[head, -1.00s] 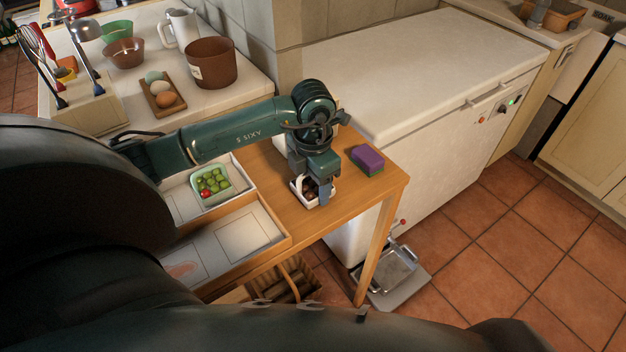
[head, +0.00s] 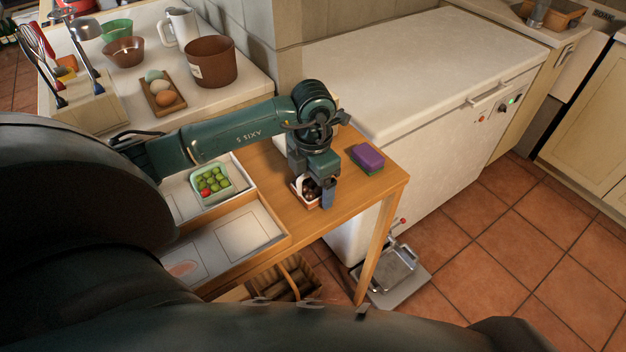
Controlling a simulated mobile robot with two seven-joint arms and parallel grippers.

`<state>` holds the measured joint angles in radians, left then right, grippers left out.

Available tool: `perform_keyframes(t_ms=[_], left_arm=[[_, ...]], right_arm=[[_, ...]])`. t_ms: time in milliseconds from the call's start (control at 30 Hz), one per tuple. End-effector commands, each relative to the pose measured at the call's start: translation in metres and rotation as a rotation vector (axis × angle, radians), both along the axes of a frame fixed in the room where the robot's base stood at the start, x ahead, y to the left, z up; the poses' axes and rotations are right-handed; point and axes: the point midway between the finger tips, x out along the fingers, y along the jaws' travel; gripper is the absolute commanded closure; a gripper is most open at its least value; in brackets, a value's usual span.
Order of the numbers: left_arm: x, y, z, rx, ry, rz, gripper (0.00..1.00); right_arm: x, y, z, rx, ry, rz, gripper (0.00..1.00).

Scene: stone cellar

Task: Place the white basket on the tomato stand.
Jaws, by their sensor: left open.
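A small white basket (head: 299,188) with a raised handle and dark round contents stands on the wooden table. My left gripper (head: 314,187) is over it, pointing down and open, with one finger at the basket's right side. The gripper hides much of the basket, and I cannot tell whether they touch. To the left is a low wooden stand (head: 273,241) with pale panels. A light container of green and red tomatoes (head: 211,184) sits in its rear section; its front section is mostly bare. My right gripper is not in view.
A purple and green sponge (head: 367,158) lies right of the basket on the wooden table (head: 345,206). A white chest freezer (head: 410,70) stands behind. An egg tray (head: 161,96) and a brown pot (head: 210,63) are on the back-left counter.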

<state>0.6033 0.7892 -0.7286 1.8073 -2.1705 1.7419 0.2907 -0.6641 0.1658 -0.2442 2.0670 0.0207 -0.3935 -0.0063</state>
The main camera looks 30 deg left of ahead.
Motion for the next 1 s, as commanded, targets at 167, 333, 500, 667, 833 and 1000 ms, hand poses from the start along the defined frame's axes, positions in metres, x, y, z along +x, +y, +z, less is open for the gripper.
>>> perform_keyframes(t_ms=[167,333,500,667,833,1000], left_arm=[[0.001,0.000,0.030,-0.001,-0.007,-0.002,0.17],[0.002,0.000,0.069,0.000,-0.009,0.000,0.17],[0.001,0.000,0.100,0.000,-0.006,-0.001,0.17],[0.001,0.000,0.116,-0.001,-0.003,-0.001,0.17],[0.000,0.000,0.120,-0.001,-0.002,0.000,0.17],[0.000,0.000,0.120,0.000,-0.001,0.000,0.17]], right_arm=[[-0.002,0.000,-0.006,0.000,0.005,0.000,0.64],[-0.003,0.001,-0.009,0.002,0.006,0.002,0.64],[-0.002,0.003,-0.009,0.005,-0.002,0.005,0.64],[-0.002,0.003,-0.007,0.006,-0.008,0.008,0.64],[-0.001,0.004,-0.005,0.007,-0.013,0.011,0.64],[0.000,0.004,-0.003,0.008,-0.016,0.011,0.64]])
